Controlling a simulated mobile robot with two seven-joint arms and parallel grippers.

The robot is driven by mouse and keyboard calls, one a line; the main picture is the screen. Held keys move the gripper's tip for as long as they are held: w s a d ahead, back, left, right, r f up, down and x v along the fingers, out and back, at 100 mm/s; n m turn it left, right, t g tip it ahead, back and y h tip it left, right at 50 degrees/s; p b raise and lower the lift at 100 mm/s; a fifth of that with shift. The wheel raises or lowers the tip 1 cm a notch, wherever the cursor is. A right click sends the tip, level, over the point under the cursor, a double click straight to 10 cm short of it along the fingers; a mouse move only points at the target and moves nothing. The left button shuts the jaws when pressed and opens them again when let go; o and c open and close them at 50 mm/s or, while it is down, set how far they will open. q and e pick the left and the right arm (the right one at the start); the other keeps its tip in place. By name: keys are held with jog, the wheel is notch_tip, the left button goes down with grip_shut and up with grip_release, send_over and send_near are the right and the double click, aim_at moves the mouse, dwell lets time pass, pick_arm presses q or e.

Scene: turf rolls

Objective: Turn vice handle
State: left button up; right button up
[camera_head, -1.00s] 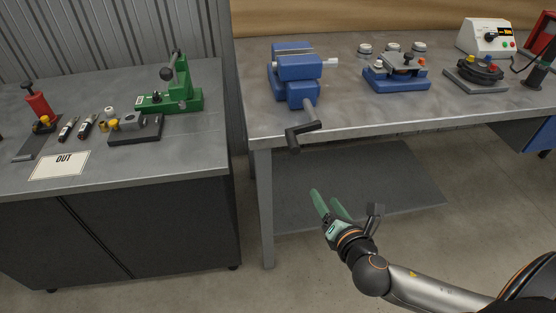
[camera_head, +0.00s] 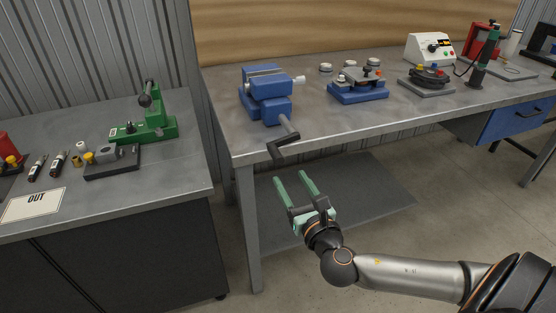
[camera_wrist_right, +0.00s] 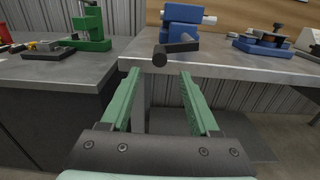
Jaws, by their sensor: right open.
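The blue vice (camera_head: 266,92) stands on the left end of the grey workbench, near its front edge. Its dark crank handle (camera_head: 283,143) sticks out past that edge. My right gripper (camera_head: 292,180) is open and empty, its two green fingers spread, below and in front of the handle. In the right wrist view, the vice (camera_wrist_right: 183,27) is ahead and the handle (camera_wrist_right: 170,49) shows beyond and above the gap between the fingertips (camera_wrist_right: 159,73), apart from them. My left gripper is not in view.
A second table with a green press (camera_head: 146,122) and an OUT card (camera_head: 32,205) stands at the left. A blue fixture (camera_head: 358,88) and a black round fixture (camera_head: 428,80) sit right of the vice. The workbench edge (camera_head: 350,131) and leg (camera_head: 247,230) are close to my right gripper.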

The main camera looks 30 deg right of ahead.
aim_at(282, 165)
jog(key=x, duration=0.8)
jog(key=shift+w, duration=0.4)
grip_shut()
dwell(1.0)
